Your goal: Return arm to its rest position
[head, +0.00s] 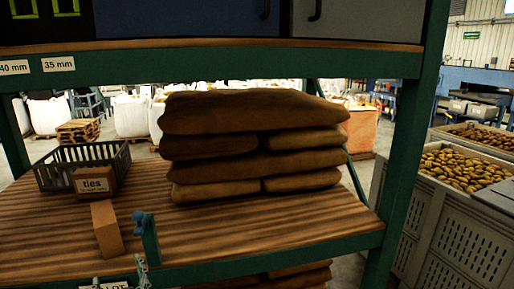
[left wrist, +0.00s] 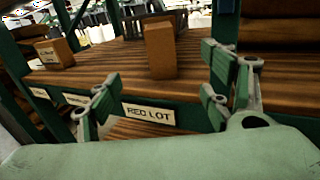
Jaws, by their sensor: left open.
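My left gripper (head: 145,245) shows small at the front edge of the shelf in the head view, mostly below the frame. In the left wrist view my left gripper (left wrist: 155,92) has its two green-padded fingers wide apart with nothing between them. A plain brown box (head: 107,228) stands on the shelf just left of the gripper; it also shows beyond the fingers in the left wrist view (left wrist: 160,50), apart from them. The wooden shelf (head: 300,232) has a green front edge. My right gripper is in neither view.
Stacked brown sacks (head: 255,145) fill the shelf's middle. A dark basket (head: 60,168) and a "ties" box (head: 95,181) stand at the left. A green post (head: 405,160) rises at the right. A "RED LOT" label (left wrist: 148,115) is on the shelf edge. Potato crates (head: 450,225) stand farther right.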

